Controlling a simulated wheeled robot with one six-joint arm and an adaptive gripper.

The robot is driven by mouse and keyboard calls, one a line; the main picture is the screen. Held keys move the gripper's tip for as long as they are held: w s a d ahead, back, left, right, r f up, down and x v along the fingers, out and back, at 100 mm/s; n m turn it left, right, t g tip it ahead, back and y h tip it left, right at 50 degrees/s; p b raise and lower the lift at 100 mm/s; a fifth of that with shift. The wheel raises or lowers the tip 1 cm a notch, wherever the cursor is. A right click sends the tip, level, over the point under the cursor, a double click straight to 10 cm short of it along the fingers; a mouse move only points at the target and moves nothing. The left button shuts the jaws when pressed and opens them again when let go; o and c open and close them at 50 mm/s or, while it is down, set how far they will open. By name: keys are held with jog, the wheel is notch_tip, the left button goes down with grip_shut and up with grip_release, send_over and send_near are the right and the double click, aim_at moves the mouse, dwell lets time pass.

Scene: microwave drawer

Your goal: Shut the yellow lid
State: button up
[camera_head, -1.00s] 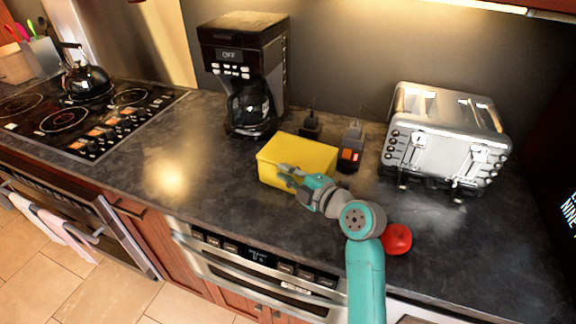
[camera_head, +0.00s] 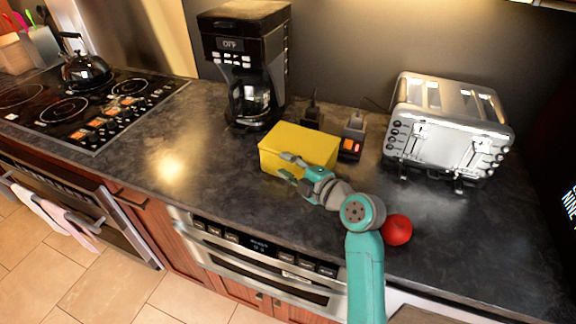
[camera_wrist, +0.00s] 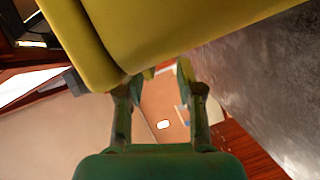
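The yellow box (camera_head: 270,163) stands on the counter in front of the coffee maker. Its yellow lid (camera_head: 300,142) looks flat across the top in the head view; I cannot tell if a small gap is left. In the wrist view, yellow surfaces of the box (camera_wrist: 185,30) fill the top, with a seam between two parts. My gripper (camera_head: 288,166) is at the front side of the box, close to it; whether it touches is unclear. Its two fingers (camera_wrist: 160,85) are apart with nothing visible between them.
A red apple (camera_head: 397,230) lies beside my arm. A coffee maker (camera_head: 246,65), two small dark devices (camera_head: 352,137) and a toaster (camera_head: 448,130) stand behind and right. The stove with a kettle (camera_head: 84,70) is left. The counter left of the box is clear.

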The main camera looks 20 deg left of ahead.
jog(key=shift+d, duration=0.1)
jog(key=shift+s+d+r, duration=0.1)
jog(key=shift+d, duration=0.2)
jog(key=v, duration=1.1)
jog(key=shift+d, duration=0.1)
